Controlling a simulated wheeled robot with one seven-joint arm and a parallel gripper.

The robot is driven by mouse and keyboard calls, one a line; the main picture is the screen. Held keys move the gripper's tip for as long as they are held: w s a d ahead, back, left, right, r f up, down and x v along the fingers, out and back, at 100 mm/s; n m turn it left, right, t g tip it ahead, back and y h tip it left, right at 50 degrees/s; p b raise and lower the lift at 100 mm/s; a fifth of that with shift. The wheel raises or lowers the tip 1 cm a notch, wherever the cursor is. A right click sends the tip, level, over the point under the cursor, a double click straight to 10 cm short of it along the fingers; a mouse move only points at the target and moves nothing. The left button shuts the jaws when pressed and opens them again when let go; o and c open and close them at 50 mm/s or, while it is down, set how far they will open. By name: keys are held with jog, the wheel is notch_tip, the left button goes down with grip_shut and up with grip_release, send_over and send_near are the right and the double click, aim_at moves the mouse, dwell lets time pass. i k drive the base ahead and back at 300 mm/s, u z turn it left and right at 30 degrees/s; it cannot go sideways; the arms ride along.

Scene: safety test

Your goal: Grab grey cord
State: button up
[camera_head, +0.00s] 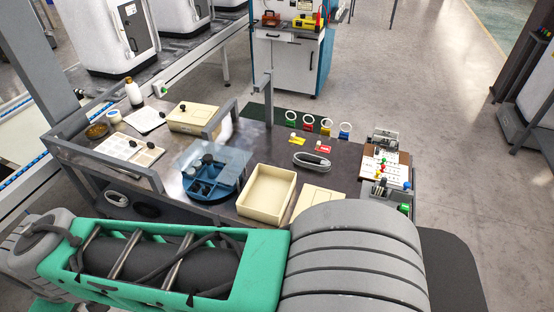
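A coiled grey cord (312,160) lies flat on the dark tabletop, right of the middle of the head view. It is beyond the cream open box and left of the board with small coloured parts. A second pale grey coil (117,198) lies lower down, at the left below the tabletop, with a black coil (146,210) beside it. My arm's green and grey links fill the foreground and hide the table's near edge. My gripper is not in view, and nothing is seen touching the cord.
An empty cream box (249,205) and a blue tray with a clear cover (205,190) stand nearer. Yellow and red tags (323,149) lie just beyond the cord. Coloured padlock-like items (308,125) stand at the back. A grey post (268,95) rises behind.

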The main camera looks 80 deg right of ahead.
aim_at(324, 164)
jog(key=u, duration=0.05)
jog(key=k, duration=2.9)
jog(key=z, duration=1)
jog(key=i, duration=1)
jog(key=z, duration=0.05)
